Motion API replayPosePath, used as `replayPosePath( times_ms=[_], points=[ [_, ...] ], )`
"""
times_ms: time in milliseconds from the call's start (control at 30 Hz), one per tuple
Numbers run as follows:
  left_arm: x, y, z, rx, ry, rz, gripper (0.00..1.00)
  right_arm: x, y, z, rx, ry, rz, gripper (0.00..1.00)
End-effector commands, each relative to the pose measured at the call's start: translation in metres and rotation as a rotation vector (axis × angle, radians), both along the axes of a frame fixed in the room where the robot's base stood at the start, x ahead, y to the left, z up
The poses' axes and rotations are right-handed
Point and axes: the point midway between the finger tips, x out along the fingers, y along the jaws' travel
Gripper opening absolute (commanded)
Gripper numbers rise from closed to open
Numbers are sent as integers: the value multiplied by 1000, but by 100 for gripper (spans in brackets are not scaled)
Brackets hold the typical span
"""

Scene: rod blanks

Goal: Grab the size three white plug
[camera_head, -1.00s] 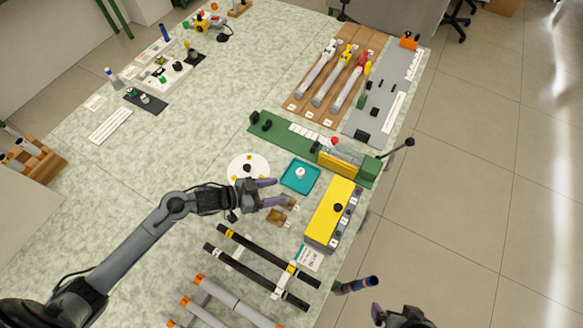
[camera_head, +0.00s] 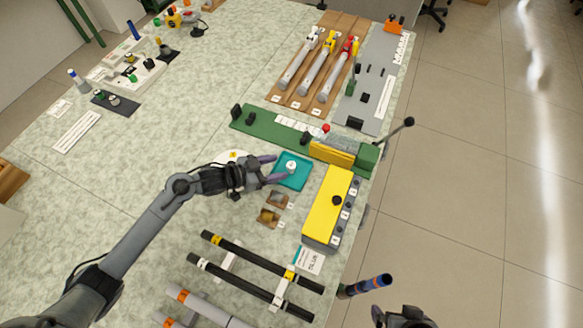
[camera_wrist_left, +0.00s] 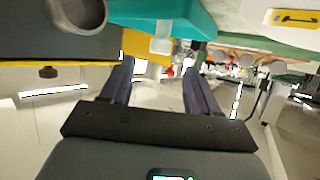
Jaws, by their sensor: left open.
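A small white plug (camera_head: 291,166) stands on a teal tray (camera_head: 302,183) in the head view. Any size mark on it is too small to read. My left gripper (camera_head: 279,167) is open, its two purple-grey fingers reaching over the tray's left edge, with the plug just beyond the fingertips. In the left wrist view, the open fingers (camera_wrist_left: 158,88) point toward the teal tray (camera_wrist_left: 175,12), and a pale piece, probably the plug (camera_wrist_left: 161,44), shows between and beyond them.
Small brown pieces (camera_head: 270,215) and black rods (camera_head: 250,285) lie in front.

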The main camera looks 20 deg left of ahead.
Motion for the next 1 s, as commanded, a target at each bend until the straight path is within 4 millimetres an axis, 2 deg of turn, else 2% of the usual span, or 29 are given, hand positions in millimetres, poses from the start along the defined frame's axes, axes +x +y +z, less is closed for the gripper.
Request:
replayPosePath(
  times_ms=[433,767,1000],
  points=[
    [30,-30,-21,-1,1,0,61,0,1,-14,5,1,-4,100],
    [33,-33,-22,1,1,0,61,0,0,-15,1,1,-1,100],
    [33,-33,-22,1,1,0,24,0,-2,-15,-6,1,4,100]
  ],
)
